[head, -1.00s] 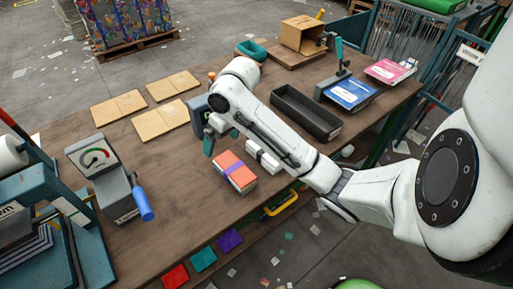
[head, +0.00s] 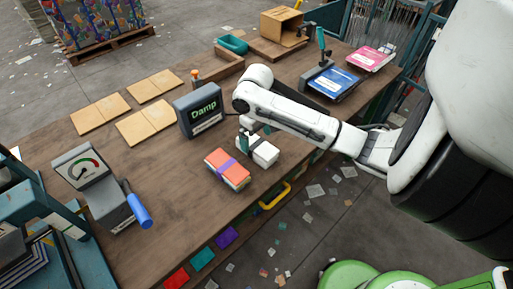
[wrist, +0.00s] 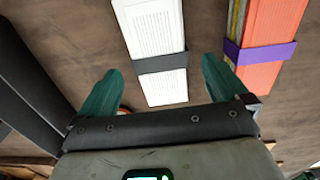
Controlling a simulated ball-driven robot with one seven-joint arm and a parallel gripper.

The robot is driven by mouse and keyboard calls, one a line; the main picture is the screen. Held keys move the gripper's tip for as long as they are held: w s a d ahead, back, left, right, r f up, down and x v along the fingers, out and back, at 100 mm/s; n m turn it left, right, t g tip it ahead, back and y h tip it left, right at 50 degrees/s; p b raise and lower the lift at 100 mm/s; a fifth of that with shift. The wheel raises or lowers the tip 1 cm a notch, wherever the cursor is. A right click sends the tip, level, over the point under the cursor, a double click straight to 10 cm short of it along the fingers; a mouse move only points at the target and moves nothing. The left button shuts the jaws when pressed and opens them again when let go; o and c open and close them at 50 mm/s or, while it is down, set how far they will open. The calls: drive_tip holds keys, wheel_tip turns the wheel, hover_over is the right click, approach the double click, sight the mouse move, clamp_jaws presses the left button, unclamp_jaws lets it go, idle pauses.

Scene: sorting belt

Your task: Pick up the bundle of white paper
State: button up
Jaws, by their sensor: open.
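The bundle of white paper (head: 266,153), with a dark grey band around it, lies on the brown table. It also shows in the wrist view (wrist: 153,32), where its near end reaches between my fingertips. My gripper (head: 254,137) is open just above the bundle, its teal fingers partly covering it in the head view. In the wrist view my gripper (wrist: 163,82) has one finger on each side of the bundle, with a gap on both sides. Nothing is held. Exact height above the bundle is hard to tell.
An orange-topped bundle with a purple band (head: 222,162) lies close on the left; it is near the right finger in the wrist view (wrist: 282,30). A "Damp" display (head: 201,110) stands behind. A dark tray (wrist: 22,75) is left in the wrist view.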

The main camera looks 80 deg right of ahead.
sight(257, 144)
drive_tip(key=shift+s+f+p, duration=0.1)
drive_tip(key=shift+f+p, duration=0.2)
drive_tip(key=shift+f, duration=2.1)
drive_tip(key=shift+c, duration=0.4)
drive_tip(key=c, duration=1.2)
drive_tip(key=shift+r, duration=0.1)
